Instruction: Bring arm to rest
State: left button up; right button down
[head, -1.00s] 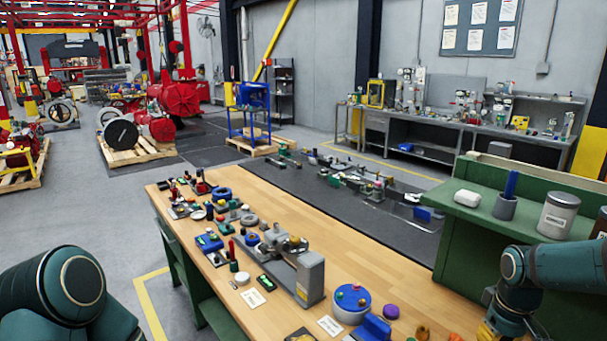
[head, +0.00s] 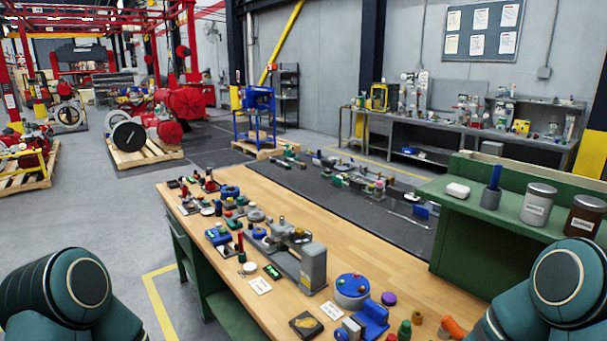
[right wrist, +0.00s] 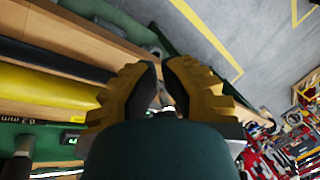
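In the head view my left arm (head: 72,290) shows only as a dark green joint at the bottom left, and its gripper is out of the picture. My right arm (head: 545,290) shows at the bottom right in front of the green shelf, and its gripper is outside this view. In the right wrist view my right gripper (right wrist: 161,72) has yellow and black fingers. Their tips nearly meet, and I see nothing held between them. It is tilted over wooden and green edges, with grey floor beyond.
The wooden workbench (head: 385,262) holds a grey valve fixture (head: 311,268), a blue round part (head: 352,287) and several small parts. A green shelf (head: 455,210) at the right carries canisters, one of them white (head: 537,204). Grey floor (head: 100,215) is clear at the left.

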pick_arm(q)
notch_tip(320, 180, down, 13)
jog(key=b, duration=1.1)
jog(key=shift+d+r+b, duration=0.2)
jog(key=shift+d+b, duration=0.05)
jog(key=shift+b, duration=0.05)
pick_arm(e)
jog(key=s+a+f, duration=0.2)
jog(key=f, duration=0.5)
jog(key=s+a+f+m, duration=0.1)
jog(key=s+a+f, duration=0.1)
jog(key=f, duration=0.6)
jog(key=shift+s+a+f, duration=0.3)
jog(key=shift+s+a, duration=0.1)
jog(key=shift+s, duration=0.2)
pick_arm(q)
jog(key=shift+s, duration=0.1)
